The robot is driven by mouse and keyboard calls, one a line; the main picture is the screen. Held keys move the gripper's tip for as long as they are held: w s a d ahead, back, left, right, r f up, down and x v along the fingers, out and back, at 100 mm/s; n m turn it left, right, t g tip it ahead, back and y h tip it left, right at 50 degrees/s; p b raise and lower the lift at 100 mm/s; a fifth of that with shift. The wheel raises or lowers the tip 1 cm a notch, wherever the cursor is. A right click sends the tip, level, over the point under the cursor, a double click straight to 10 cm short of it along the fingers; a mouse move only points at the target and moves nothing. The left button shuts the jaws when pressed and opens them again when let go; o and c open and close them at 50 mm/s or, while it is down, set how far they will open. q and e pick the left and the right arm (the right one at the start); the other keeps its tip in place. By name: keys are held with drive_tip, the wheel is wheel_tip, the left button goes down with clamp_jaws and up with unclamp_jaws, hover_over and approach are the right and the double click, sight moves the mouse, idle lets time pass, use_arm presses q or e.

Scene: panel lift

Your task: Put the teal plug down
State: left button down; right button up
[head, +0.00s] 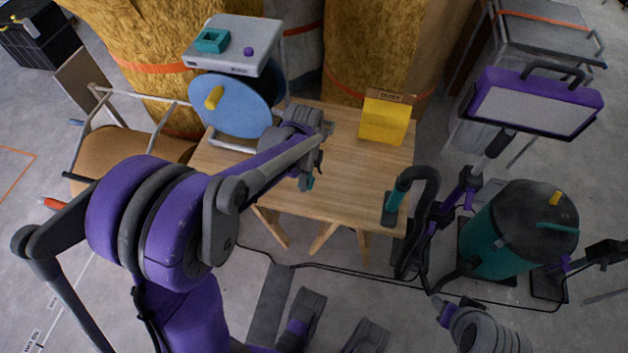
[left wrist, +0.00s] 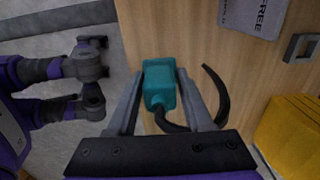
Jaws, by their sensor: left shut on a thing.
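The teal plug (left wrist: 160,82) sits between the two fingers of my left gripper (left wrist: 160,95) in the left wrist view. A black cord curls from its near end to the right. In the head view, my left gripper (head: 312,168) is over the wooden bench (head: 345,190), and the teal plug (head: 309,183) shows small at its tip. The gripper is shut on the plug. Whether the plug touches the bench top is unclear. A grey ribbed part of my right arm shows at the lower right of the head view; its fingers are not clear.
A yellow box (head: 384,118) stands on the bench's back right. A machine with a blue disc (head: 228,105) is at the back left. A black-hosed teal tool (head: 397,197) is at the right edge. A teal vacuum (head: 515,235) and purple lamp (head: 535,105) stand right. The front-middle bench top looks clear.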

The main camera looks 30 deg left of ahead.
use_arm(q)
drive_tip(key=shift+f+b, duration=0.55)
drive_tip(key=shift+f, duration=1.65)
drive_tip(key=shift+f, duration=0.2)
drive_tip(key=shift+c, duration=1.5)
unclamp_jaws()
drive_tip(key=shift+r, duration=0.1)
